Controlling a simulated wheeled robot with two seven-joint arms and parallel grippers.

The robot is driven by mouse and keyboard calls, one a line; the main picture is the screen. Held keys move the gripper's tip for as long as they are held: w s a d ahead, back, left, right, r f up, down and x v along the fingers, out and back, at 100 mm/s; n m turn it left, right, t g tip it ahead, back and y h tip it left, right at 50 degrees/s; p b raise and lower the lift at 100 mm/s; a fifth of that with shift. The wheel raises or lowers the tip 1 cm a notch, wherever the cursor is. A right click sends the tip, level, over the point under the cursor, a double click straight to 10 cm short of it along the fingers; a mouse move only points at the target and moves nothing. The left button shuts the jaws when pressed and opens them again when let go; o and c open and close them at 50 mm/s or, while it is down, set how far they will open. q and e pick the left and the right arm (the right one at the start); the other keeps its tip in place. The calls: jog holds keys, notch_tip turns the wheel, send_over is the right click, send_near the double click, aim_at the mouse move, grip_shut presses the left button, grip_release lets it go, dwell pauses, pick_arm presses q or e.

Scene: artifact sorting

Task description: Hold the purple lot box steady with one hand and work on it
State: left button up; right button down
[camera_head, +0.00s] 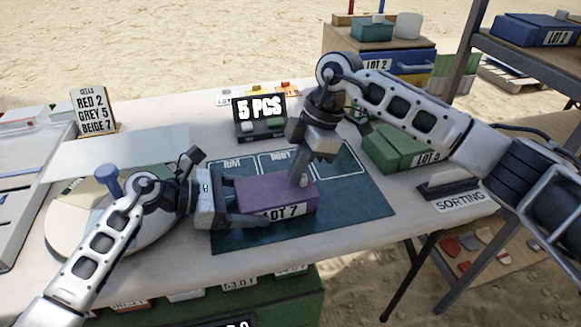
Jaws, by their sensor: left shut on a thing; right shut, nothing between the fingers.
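The purple lot box (262,193), labelled LOT 7, sits closed on the dark teal mat (352,212) in the middle of the table. My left gripper (232,212) comes in from the left and is shut on the box's left end. Its near finger runs along the front side, below the purple top. My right gripper (298,182) points down from above at the right part of the box's top. It is shut with nothing between its fingers, and its tips are at or just above the lid; I cannot tell whether they touch.
A display reading 5 PCS (261,118) stands behind the mat. A green LOT 5 box (393,150) and a SORTING sign (458,200) are at the right. A round tray (70,215) and a CELLS sign (92,110) are at the left. The mat's front right is clear.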

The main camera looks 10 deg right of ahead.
pick_arm(q)
jog(key=shift+a+f, duration=0.25)
jog(key=shift+a, duration=0.1)
pick_arm(e)
jog(key=d, duration=0.6)
jog(key=w+d, duration=0.1)
jog(key=d, duration=0.2)
jog(key=shift+w+d, duration=0.1)
jog(key=shift+d, duration=0.1)
pick_arm(q)
jog(key=shift+c, duration=0.2)
jog(key=shift+o, duration=0.2)
pick_arm(e)
jog(key=shift+a, duration=0.2)
jog(key=shift+a, duration=0.3)
jog(key=a, duration=0.3)
jog(key=shift+s+a, duration=0.1)
jog(key=shift+s, duration=0.15)
jog(key=v, duration=1)
pick_arm(q)
jog(key=o, duration=1)
jog(key=shift+r, duration=0.1)
jog(key=shift+c, duration=0.2)
